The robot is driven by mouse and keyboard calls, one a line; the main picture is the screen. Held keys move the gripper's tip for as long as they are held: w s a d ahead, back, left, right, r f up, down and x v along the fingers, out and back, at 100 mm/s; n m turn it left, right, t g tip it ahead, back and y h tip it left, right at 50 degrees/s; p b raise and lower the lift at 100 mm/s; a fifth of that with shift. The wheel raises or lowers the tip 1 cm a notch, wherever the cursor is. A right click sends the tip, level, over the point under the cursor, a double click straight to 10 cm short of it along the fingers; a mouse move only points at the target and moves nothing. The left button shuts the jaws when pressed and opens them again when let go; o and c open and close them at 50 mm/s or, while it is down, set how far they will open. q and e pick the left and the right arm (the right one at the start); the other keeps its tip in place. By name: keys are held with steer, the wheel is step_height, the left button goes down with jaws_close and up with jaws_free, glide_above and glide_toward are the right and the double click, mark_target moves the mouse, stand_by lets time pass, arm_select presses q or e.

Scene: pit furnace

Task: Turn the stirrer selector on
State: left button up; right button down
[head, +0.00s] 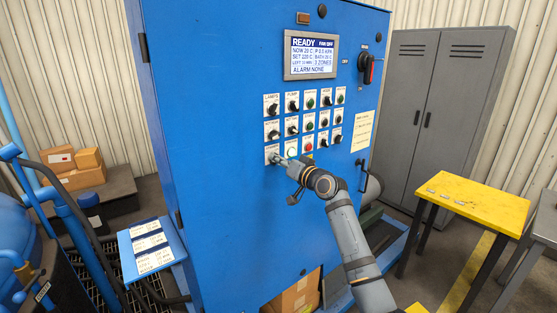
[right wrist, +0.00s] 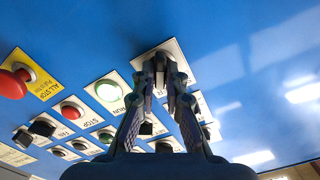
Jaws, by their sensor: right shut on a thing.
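The blue furnace cabinet (head: 225,200) carries a panel with rows of labelled selectors and push buttons. The selector at the lower left corner of the panel has a white plate (head: 271,149), which also shows in the right wrist view (right wrist: 142,62). My right gripper (head: 284,161) is at this selector with its fingers shut on the knob; the fingertips meet over it in the right wrist view (right wrist: 161,76). The knob is mostly hidden by the fingers, so its angle cannot be told. The plate's label is too small or covered to read. My left gripper is not in view.
A lit green button (head: 291,148) sits just right of the held selector, then a red button (head: 308,146). The display (head: 312,56) reads READY. A yellow table (head: 470,196) and grey locker (head: 435,90) stand right.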

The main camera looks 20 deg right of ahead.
stand_by(0.4)
steer(key=c, duration=1.4)
jaws_free()
steer(key=shift+s+d, duration=0.1)
steer(key=shift+s, duration=0.05)
steer(key=v, duration=1.1)
steer(key=shift+s, duration=0.4)
steer(key=shift+d, duration=0.15)
